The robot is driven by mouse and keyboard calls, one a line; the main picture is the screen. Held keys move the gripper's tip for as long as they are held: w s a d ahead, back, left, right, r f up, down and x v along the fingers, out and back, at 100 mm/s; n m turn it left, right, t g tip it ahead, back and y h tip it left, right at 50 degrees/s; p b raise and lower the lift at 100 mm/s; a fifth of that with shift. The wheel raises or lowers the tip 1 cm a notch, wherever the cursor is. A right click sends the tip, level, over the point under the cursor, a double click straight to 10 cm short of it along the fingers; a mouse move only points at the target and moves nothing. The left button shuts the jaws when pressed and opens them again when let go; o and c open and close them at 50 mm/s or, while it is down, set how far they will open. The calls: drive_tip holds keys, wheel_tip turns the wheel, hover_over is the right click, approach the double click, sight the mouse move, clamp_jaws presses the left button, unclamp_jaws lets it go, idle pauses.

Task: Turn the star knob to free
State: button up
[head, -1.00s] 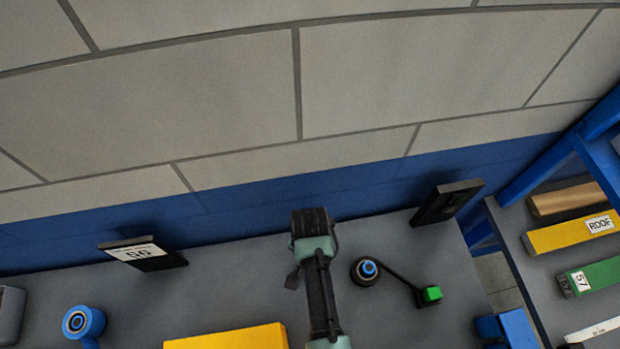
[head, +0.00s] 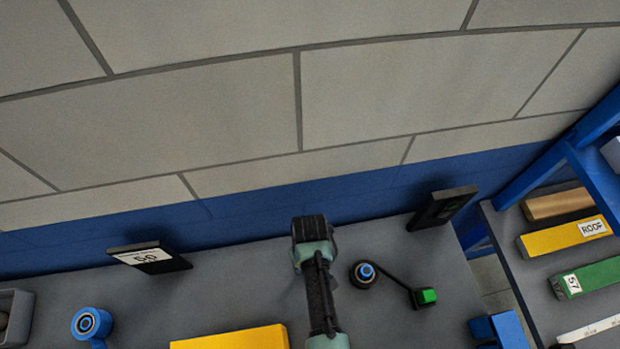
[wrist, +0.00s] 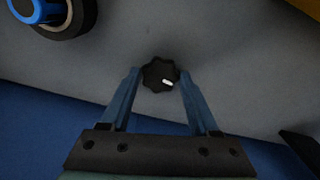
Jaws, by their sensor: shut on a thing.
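The star knob (wrist: 160,75) is black with a lobed rim and a short white mark that points to the lower right in the wrist view. My gripper (wrist: 160,80) is shut on the knob, with one blue finger on its left side and one on its right. In the head view my arm hides the knob and the fingertips. No lettering for the knob's positions is readable.
A round blue-and-black fitting (head: 364,273) stands right of my arm, with a black lever ending in a green block (head: 427,296). A yellow block (head: 235,338) and a blue roller (head: 91,324) are at left. A sign (head: 150,256) and a dark display (head: 443,206) stand near the wall.

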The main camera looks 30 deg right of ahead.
drive_tip(key=shift+n, duration=1)
drive_tip(key=o, duration=1.4)
drive_tip(key=shift+c, duration=0.2)
drive_tip(key=shift+r, duration=0.1)
wheel_tip(320, 180, up, 13)
